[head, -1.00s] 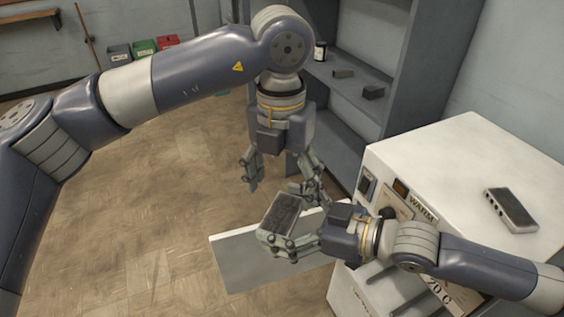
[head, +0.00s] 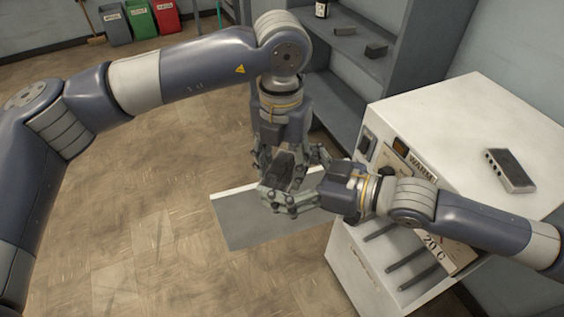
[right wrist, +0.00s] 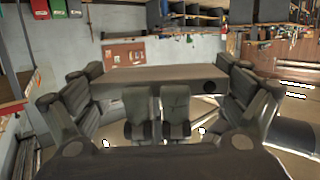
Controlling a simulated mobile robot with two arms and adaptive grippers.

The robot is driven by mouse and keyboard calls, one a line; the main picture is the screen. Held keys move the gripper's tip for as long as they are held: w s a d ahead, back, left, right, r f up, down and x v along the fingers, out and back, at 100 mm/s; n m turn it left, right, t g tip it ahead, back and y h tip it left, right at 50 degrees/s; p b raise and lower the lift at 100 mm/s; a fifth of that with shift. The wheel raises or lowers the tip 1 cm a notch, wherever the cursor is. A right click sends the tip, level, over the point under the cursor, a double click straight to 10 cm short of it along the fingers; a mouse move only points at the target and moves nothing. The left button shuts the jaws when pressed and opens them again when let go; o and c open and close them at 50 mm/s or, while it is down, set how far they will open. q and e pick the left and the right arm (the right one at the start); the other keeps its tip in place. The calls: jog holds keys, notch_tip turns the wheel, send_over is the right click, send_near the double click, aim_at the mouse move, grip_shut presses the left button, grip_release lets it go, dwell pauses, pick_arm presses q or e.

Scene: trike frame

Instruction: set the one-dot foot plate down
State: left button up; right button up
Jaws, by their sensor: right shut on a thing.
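The one-dot foot plate (head: 284,168) is a dark grey block. In the right wrist view the block (right wrist: 150,77) shows one round dark dot near its right end. My right gripper (head: 290,196) is shut on it and holds it above a grey panel. My left gripper (head: 291,158) hangs from above, with its fingers spread on either side of the block's far end. The left fingers look open; whether they touch the block cannot be told, as the two hands partly hide it.
A grey panel (head: 245,225) with a white edge lies below the hands. A white warming cabinet (head: 460,125) stands right, a dotted grey block (head: 511,171) on top and rails below. Grey shelves (head: 345,60) hold small blocks and a bottle. Floor (head: 150,225) is open at left.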

jog(key=o, duration=1)
jog(key=shift+c, duration=0.2)
